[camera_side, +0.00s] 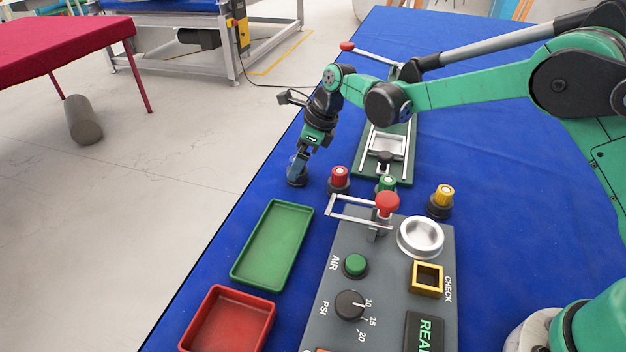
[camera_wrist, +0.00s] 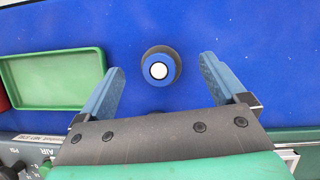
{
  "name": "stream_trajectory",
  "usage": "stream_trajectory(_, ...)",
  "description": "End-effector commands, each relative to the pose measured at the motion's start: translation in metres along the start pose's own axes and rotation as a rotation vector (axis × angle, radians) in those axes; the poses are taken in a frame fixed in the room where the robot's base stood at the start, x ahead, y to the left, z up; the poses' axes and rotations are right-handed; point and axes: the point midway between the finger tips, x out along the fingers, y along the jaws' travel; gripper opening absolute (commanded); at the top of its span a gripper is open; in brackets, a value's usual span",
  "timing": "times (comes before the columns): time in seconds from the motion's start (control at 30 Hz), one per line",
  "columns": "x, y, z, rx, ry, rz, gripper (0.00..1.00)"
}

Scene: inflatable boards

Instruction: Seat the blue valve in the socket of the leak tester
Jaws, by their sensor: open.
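The blue valve (camera_wrist: 158,68), with a white centre and a dark round base, stands upright on the blue table in the wrist view. My gripper (camera_wrist: 162,72) is open, with one finger on each side of the valve and visible gaps to both. In the side view my gripper (camera_side: 298,167) points down over the valve's dark base (camera_side: 297,182) and hides most of the valve. The grey leak tester (camera_side: 385,262) lies in front, with an empty round silver socket (camera_side: 420,234) at its far right. A clamp with a red knob (camera_side: 387,203) sits at its far edge.
Red (camera_side: 340,178), green (camera_side: 386,184) and yellow (camera_side: 443,197) valves stand right of my gripper. A green tray (camera_side: 272,243) and a red tray (camera_side: 229,322) lie left of the tester. A green fixture (camera_side: 398,165) stands behind.

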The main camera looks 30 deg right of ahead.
Motion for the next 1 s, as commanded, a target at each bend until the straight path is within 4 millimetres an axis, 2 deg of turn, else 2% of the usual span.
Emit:
stream_trajectory(0.2,0.017,0.000,0.000,-0.001,0.000,0.000,0.91)
stream_trajectory(0.47,0.018,0.000,0.000,-0.001,0.000,-0.001,0.91)
stream_trajectory(0.7,0.018,0.000,0.000,-0.002,0.000,-0.001,0.23)
stream_trajectory(0.8,0.018,0.000,0.000,-0.002,0.000,-0.001,0.00)
stream_trajectory(1.0,0.017,0.000,0.000,-0.002,0.000,-0.001,0.00)
